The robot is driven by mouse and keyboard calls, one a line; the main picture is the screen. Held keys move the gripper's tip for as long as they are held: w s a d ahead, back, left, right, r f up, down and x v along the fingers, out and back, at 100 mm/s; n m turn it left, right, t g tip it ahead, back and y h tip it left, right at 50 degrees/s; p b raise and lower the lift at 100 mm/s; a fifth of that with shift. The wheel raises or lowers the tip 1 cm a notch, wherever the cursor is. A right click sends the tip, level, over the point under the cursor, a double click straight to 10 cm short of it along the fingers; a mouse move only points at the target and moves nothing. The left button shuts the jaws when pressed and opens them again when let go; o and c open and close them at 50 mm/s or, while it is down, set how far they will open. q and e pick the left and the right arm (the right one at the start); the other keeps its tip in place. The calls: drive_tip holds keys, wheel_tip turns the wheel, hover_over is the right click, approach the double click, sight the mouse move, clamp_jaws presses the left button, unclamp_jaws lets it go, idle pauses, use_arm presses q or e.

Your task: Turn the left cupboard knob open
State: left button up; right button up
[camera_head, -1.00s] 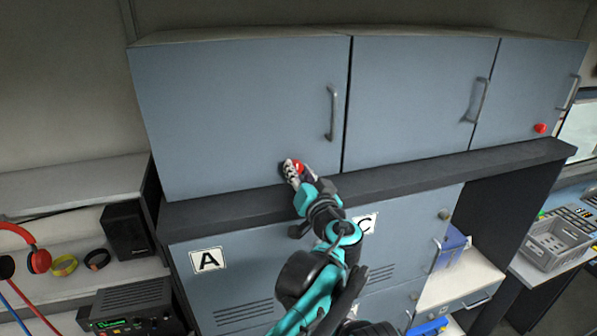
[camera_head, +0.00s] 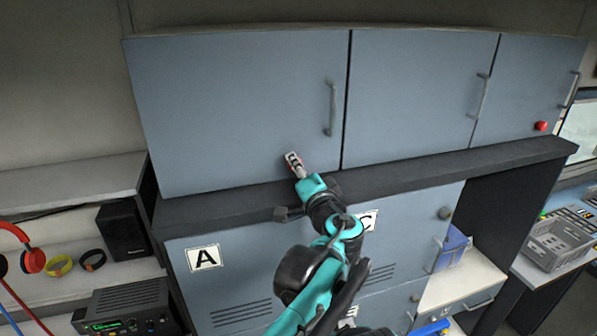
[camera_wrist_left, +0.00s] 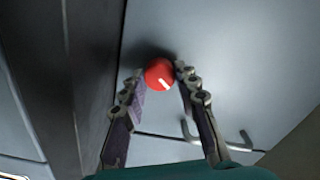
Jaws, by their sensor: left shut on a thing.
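The left cupboard door (camera_head: 235,105) is a grey-blue panel, shut flush in its frame, with a vertical handle (camera_head: 331,109) near its right edge. Its round red knob (camera_wrist_left: 158,75) has a white mark and sits low on the door. In the left wrist view the knob is between the fingertips of my left gripper (camera_wrist_left: 157,82), which is shut on it. The mark slants down to the right. In the head view my left gripper (camera_head: 294,162) covers nearly all of the knob. My right gripper is not in view.
Two more cupboard doors lie to the right, the middle one (camera_head: 415,95) and a right one with a red knob (camera_head: 541,126). A dark ledge (camera_head: 420,167) runs below them. A speaker (camera_head: 122,230) and headphones (camera_head: 32,258) stand on shelves at left.

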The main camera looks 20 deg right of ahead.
use_arm(q)
drive_tip(key=m+b, duration=0.1)
drive_tip(key=m, duration=0.4)
drive_tip(key=shift+w+m, duration=0.1)
drive_tip(key=shift+m, duration=0.2)
drive_tip(key=m+b, duration=0.1)
drive_tip(key=m, duration=0.3)
drive_tip(key=shift+r+m, duration=0.1)
drive_tip(key=shift+m, duration=0.3)
drive_tip(key=o, duration=1)
drive_tip(key=shift+w, duration=0.1)
drive_tip(key=shift+o, duration=0.8)
drive_tip(key=shift+w+a, duration=0.1)
drive_tip(key=shift+w, duration=0.05)
drive_tip(key=s, duration=1.2)
drive_tip(key=shift+d, duration=0.2)
drive_tip(key=shift+f, duration=0.2)
